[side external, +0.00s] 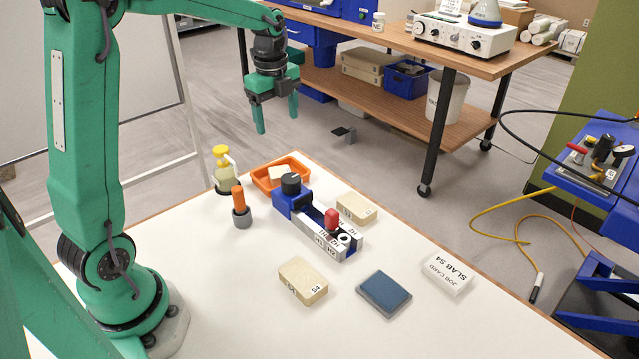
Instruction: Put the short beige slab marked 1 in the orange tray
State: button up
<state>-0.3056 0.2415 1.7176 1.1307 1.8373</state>
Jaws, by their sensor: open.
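The orange tray (262,184) stands at the far edge of the white table, partly hidden by the blue fixture. A short beige slab (277,173) lies in it, with no readable mark. A second beige slab (352,207) lies right of the fixture; its small mark is too small to read for sure. A third, larger beige slab (302,278) lies nearer the front, with marks that look like S4. My green gripper (277,115) is open and empty, high above the tray, its fingers pointing down.
A blue and grey fixture (318,222) with black and red knobs stands mid-table. An orange-handled tool in a grey holder (241,218) and a yellow-topped bottle (226,172) stand left of the tray.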

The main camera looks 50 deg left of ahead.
jog(key=s+d+r+n+t, duration=0.2)
jog(key=s+d+n, duration=0.4)
jog(key=s+n, duration=0.2)
jog(key=s+d+r+n+t, duration=0.1)
jog(key=s+d+n+t, duration=0.2)
jog(key=s+d+n, duration=0.4)
jog(key=s+n, duration=0.2)
jog(key=s, duration=0.3)
jog(key=shift+d+r+n, duration=0.2)
jog(key=shift+r+n, duration=0.1)
jog(key=shift+r, duration=0.1)
